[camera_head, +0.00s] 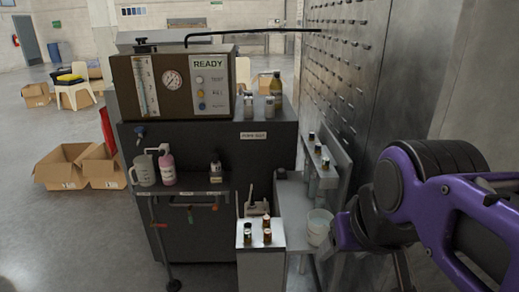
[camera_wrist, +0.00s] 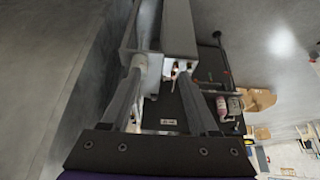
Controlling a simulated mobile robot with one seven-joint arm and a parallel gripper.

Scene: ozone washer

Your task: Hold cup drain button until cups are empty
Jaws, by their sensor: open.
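The control box (camera_head: 172,84) has a READY panel (camera_head: 211,88) with a small grey, yellow and blue button in a column. Their labels are too small to read, so I cannot tell which is the drain button. Clear tube-like vessels (camera_head: 312,180) hang in a metal rack right of the dark cabinet; their contents cannot be made out. My gripper (camera_wrist: 160,74) is open in the wrist view, its two grey fingers apart and pointing at a pale metal box. Nothing is visibly held. In the head view only my purple arm shows at right; the fingers are hidden.
A pale box with several capped vials (camera_head: 267,237) and a white bucket (camera_head: 318,228) stand low in front. A side shelf (camera_head: 180,191) holds a mug, a pink bottle and a small bottle. Floor at left is open, with cartons.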

